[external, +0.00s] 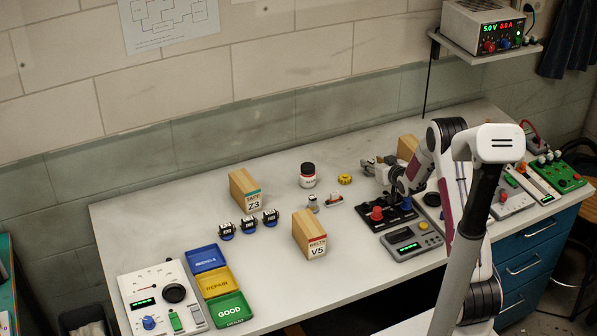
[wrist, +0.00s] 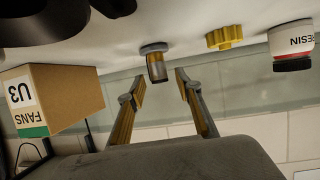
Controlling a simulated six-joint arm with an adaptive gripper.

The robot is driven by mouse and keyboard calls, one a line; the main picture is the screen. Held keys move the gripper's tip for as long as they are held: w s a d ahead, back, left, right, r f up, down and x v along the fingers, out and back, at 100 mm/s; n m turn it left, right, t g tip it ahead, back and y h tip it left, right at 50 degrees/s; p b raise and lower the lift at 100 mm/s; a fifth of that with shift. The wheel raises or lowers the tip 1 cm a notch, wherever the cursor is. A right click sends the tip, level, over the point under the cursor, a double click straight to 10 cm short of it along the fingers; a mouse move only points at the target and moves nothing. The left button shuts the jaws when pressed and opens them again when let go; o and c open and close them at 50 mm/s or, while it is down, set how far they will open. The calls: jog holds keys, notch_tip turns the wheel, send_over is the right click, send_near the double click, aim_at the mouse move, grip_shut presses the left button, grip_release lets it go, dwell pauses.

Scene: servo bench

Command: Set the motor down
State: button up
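A small grey-brown cylinder with a wider flange (wrist: 157,66), which looks like the motor, stands on the bench in the upside-down wrist view. My gripper (wrist: 159,80) is open, with one finger to each side of the cylinder's free end. A visible gap separates it from both fingers. In the external view my gripper (external: 374,167) is low over the back of the bench. The cylinder there is small and hard to separate from the fingers. Whether it touches anything besides the bench is unclear.
A yellow gear (external: 345,179) and a resin jar (external: 308,175) stand left of my gripper; the FANS box (wrist: 52,98) is on its other side. A black panel with a red knob (external: 377,213) sits in front. TAPE (external: 243,190) and BELTS (external: 309,235) boxes stand farther left.

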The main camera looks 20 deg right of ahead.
jog(key=d+v, duration=0.1)
jog(key=v, duration=1)
jog(key=shift+s+a, duration=0.3)
jog(key=shift+a, duration=0.2)
jog(key=shift+r, duration=0.2)
jog(key=s+a+r+g, duration=0.2)
jog(key=s+a+r, duration=0.1)
jog(key=s+r, duration=0.4)
jog(key=s+a+r+g, duration=0.2)
jog(key=s+a+r, duration=0.2)
jog(key=s+r, duration=0.3)
jog(key=s+a+g, duration=0.2)
jog(key=s+a, duration=0.1)
jog(key=s, duration=0.9)
jog(key=s+a+g+y, duration=0.1)
jog(key=s+a, duration=0.3)
jog(key=s, duration=0.8)
jog(key=shift+r+n+g, duration=0.35)
jog(key=shift+n+g, duration=0.05)
jog(key=shift+s, duration=0.1)
dwell(1.9)
